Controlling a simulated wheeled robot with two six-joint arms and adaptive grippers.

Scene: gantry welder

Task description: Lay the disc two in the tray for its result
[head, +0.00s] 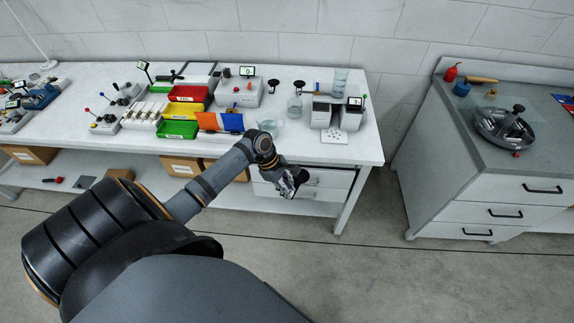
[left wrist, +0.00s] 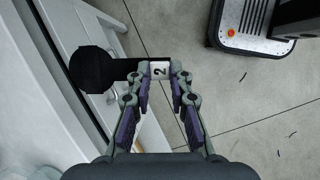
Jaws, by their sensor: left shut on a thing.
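Disc two (left wrist: 92,69) is a black round plate with a straight handle and a white tag marked 2. My left gripper (left wrist: 160,78) is shut on the tag end of its handle, and the disc sticks out to the left in the left wrist view. In the head view my left gripper (head: 296,184) hangs in front of the table's drawers, below the tabletop. Red (head: 188,93), yellow (head: 183,107) and green (head: 177,130) trays stand on the table. I cannot tell which tray matches the disc's result. My right gripper is not in view.
The white table (head: 335,151) carries several devices, a glass flask (head: 295,107) and orange (head: 207,121) and blue (head: 232,122) panels close to the trays. Its front right strip is clear. A grey cabinet (head: 470,155) stands to the right, across a floor gap.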

